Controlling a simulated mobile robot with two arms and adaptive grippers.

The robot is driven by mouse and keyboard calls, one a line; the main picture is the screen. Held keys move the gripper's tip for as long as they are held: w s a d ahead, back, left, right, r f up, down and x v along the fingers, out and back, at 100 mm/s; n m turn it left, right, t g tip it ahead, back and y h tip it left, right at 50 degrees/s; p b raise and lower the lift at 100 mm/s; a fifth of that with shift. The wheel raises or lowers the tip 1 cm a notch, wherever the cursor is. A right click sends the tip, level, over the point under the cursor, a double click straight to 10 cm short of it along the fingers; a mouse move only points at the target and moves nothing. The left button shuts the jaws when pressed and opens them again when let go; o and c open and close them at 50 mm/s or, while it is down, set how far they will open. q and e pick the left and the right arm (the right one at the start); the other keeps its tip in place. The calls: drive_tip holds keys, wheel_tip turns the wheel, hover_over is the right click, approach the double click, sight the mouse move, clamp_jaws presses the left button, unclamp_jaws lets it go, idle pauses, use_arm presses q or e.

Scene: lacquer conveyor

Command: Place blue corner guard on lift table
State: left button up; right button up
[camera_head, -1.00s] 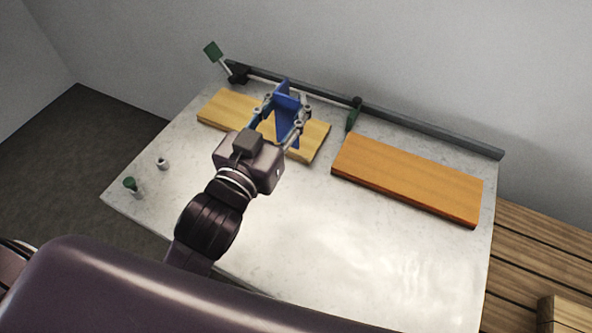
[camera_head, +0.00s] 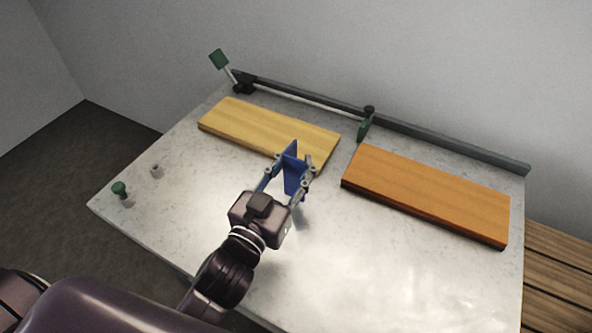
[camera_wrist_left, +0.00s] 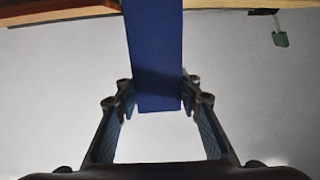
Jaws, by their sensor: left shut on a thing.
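The blue corner guard (camera_head: 293,172) is between the fingers of my left gripper (camera_head: 289,180), which is shut on it. It is held in front of the near right end of the pale yellow board, and its height over the surface is hard to tell. In the left wrist view the guard (camera_wrist_left: 155,55) hangs between the two fingertips of the left gripper (camera_wrist_left: 157,95). The lift table (camera_head: 170,208) is the light speckled grey top under the arm. My right gripper is not in view.
A pale yellow board (camera_head: 265,130) and an orange-brown board (camera_head: 425,195) lie on the table. A dark rail (camera_head: 430,138) runs along the back, with a green clamp (camera_head: 364,127) and a green-tipped lever (camera_head: 219,60). A green knob (camera_head: 119,188) stands at left. The front middle is clear.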

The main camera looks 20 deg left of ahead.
use_arm(q)
drive_tip(key=shift+f, duration=1)
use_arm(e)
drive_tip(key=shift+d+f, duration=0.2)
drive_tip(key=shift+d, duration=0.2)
use_arm(q)
drive_tip(key=shift+f, duration=0.15)
drive_tip(key=o, duration=1.4)
drive_tip(key=shift+c, duration=0.2)
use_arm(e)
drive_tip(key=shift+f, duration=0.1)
